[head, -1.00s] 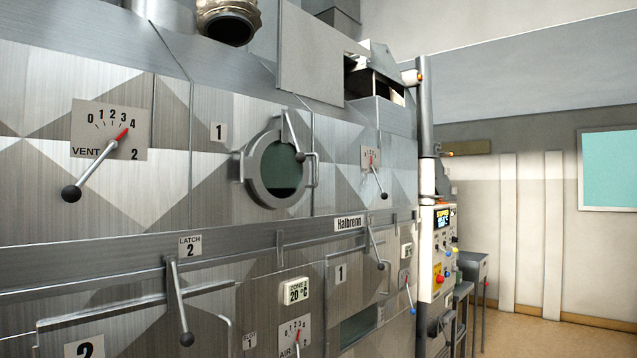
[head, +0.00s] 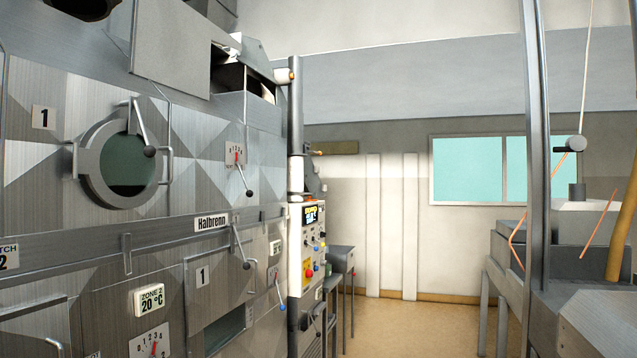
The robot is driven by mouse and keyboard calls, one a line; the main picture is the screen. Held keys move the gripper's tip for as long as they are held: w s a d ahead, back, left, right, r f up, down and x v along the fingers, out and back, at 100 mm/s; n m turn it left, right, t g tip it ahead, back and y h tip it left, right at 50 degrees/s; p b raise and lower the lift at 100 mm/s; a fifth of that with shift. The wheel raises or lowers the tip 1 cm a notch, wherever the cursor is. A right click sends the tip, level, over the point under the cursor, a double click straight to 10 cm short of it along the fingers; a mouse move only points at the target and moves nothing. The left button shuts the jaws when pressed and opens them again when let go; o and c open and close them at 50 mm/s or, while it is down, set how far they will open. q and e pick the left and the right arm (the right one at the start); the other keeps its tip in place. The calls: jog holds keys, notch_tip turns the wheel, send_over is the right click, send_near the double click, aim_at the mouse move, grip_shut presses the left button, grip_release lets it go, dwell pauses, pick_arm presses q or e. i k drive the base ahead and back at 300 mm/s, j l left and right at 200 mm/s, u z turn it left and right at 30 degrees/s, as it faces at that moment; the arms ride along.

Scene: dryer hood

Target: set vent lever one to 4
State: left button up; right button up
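A small dial plate (head: 235,155) with a numbered scale is on the upper front of the dryer, right of the round window. Its lever (head: 244,178) has a black ball knob that hangs down and slightly right, with a red pointer tip on the scale. The pointer stands near upright, around the middle of the scale; the exact number is too small to read. The plate's lettering is also too small to read surely, but it sits on the side marked 1. Neither of my grippers shows in the head view.
The round window (head: 127,165) has its own latch lever (head: 143,128). Another ball-ended lever (head: 240,247) is below the Halbrenn plate (head: 212,222). A control panel (head: 308,248) stands at the dryer's right end. Open floor (head: 400,325) lies between it and grey equipment (head: 580,240) at right.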

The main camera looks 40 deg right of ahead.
aim_at(249, 194)
jog(key=z, duration=0.95)
jog(key=i+l+u, duration=0.2)
jog(key=u, duration=0.25)
jog(key=i+l+u, duration=0.25)
jog(key=u, duration=0.2)
